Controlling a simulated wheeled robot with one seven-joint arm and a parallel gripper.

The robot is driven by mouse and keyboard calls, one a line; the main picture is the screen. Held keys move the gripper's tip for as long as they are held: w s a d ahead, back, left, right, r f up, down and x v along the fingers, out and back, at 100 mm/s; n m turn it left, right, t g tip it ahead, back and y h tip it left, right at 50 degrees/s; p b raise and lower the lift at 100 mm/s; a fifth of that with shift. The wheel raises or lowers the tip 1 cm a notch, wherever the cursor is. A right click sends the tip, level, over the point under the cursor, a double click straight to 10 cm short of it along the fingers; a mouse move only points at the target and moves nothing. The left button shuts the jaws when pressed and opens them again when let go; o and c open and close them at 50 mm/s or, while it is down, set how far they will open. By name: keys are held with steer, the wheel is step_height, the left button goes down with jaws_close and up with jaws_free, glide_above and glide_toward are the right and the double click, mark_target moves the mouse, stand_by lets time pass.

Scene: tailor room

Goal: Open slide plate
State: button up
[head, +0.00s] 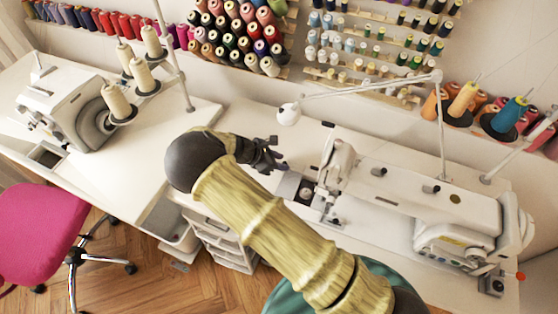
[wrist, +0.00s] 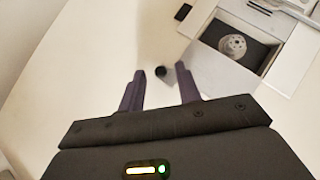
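The white sewing machine (head: 400,195) stands on the right table. In its bed, left of the needle area, is a rectangular opening with a round metal bobbin part (wrist: 233,45) in a dark recess. A pale grey slide plate (wrist: 207,75) lies flat along the opening's near left side, leaving the recess uncovered. My gripper (head: 268,155) is up and left of the opening in the head view. In the wrist view my gripper (wrist: 160,80) has its two dark fingers apart, with nothing held. The opening is off to the right of the fingers there.
A small dark knob-like thing (wrist: 163,72) shows on the white surface between the fingers. A lamp (head: 289,114) hangs over the table. Another sewing machine (head: 75,110) and thread cones (head: 118,102) stand at left. A pink chair (head: 40,225) is below.

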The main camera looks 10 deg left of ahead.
steer(key=shift+a, duration=0.1)
steer(key=b+v, duration=0.1)
steer(key=v, duration=1.6)
steer(key=shift+s+r, duration=0.1)
